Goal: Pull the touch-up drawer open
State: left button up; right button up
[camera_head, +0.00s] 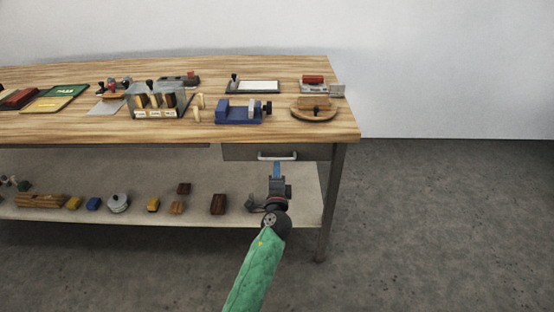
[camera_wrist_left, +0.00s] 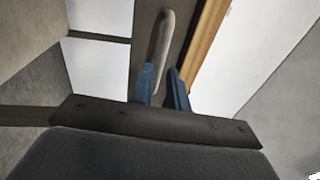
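The touch-up drawer (camera_head: 236,152) is a grey front under the right end of the wooden worktop, and it looks shut. Its pale bar handle (camera_head: 277,157) runs across the front; in the left wrist view the handle (camera_wrist_left: 162,42) reaches down to my fingers. My left gripper (camera_head: 277,166) is at the handle, its blue fingers pointing at it. In the left wrist view the left gripper (camera_wrist_left: 162,86) has a gap between its fingers, with the handle's near end at that gap. I cannot tell whether they touch. My right gripper is not in view.
The worktop (camera_head: 340,130) carries a blue vise (camera_head: 238,112), a stamp rack (camera_head: 157,103) and a round wooden stand (camera_head: 313,112). The lower shelf (camera_head: 140,178) holds several small blocks. A table leg (camera_head: 330,200) stands right of the drawer. The floor in front is clear.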

aim_at(277, 159)
pick_arm(q)
jog(key=shift+w+r, duration=0.25)
jog(key=shift+w, duration=1.1)
jog(key=shift+w+r, duration=0.25)
jog(key=shift+w, duration=1.05)
grip_shut()
